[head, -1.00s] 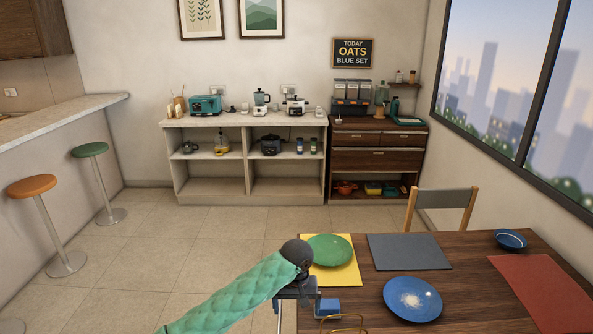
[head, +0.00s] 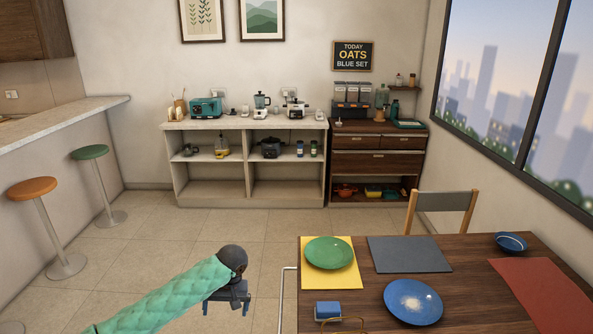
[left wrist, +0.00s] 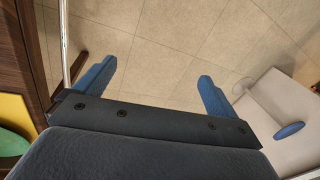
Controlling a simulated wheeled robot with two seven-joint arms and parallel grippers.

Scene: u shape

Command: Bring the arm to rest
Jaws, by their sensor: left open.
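My left arm in its green quilted sleeve comes in from the bottom left of the head view. Its left gripper (head: 227,304) hangs off the left side of the wooden table (head: 460,257), over the tiled floor. In the left wrist view the two blue fingers of this gripper (left wrist: 155,88) stand wide apart with only floor between them. It is open and empty. My right gripper is in neither view.
On the table are a green plate (head: 329,252) on a yellow mat (head: 352,283), a blue plate (head: 413,301), a blue sponge-like block (head: 327,311), a grey mat (head: 410,254), a blue bowl (head: 511,242) and a red mat (head: 545,295). Open floor (head: 150,260) lies left of the table.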

